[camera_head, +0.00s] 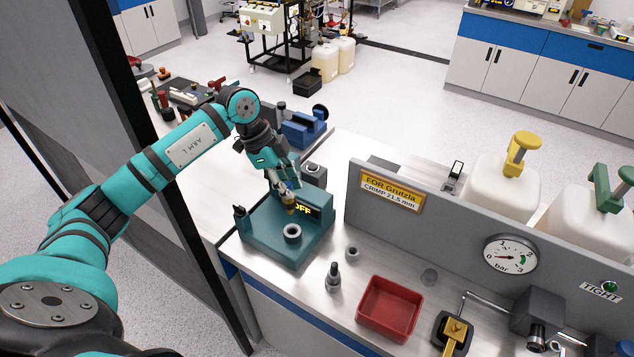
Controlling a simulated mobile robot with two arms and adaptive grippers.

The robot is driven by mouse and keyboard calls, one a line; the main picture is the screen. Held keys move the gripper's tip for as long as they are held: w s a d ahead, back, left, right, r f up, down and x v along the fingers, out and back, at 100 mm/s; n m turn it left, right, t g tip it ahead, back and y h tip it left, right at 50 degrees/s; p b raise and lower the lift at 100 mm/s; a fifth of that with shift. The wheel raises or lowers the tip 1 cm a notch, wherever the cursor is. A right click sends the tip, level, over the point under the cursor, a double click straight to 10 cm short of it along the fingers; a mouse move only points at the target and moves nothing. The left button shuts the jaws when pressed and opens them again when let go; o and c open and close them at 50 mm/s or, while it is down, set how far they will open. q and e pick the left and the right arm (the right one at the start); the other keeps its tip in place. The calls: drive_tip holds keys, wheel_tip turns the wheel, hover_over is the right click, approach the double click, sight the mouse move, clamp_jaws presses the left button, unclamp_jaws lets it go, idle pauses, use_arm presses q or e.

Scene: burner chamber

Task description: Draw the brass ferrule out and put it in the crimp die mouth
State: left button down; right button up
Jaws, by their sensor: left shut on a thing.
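My left gripper (286,189) is shut on the small brass ferrule (290,203). It holds the ferrule upright or nearly so, in front of the dark display reading OFF on the teal bench unit (262,238). A grey ring-shaped mouth (292,232) with a dark opening stands on the unit, below and nearer than the ferrule; it looks like the crimp die mouth. The ferrule appears apart from this ring. The gripper's fingers hide part of the ferrule. My right gripper is not in view.
A grey panel (450,228) with a yellow label reading CRIMP 21.5 mm and a gauge rises to the right. A red tray (389,308), a small grey ring (352,253) and a dark-tipped metal fitting (334,277) stand on the bench. A blue device (303,128) is behind.

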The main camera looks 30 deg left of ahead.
sight(290, 202)
use_arm(q)
drive_tip(key=shift+w, duration=0.1)
drive_tip(key=shift+w+d, duration=0.1)
drive_tip(key=shift+f, duration=0.5)
drive_tip(key=shift+f+b, duration=1.4)
drive_tip(key=shift+f, duration=1.05)
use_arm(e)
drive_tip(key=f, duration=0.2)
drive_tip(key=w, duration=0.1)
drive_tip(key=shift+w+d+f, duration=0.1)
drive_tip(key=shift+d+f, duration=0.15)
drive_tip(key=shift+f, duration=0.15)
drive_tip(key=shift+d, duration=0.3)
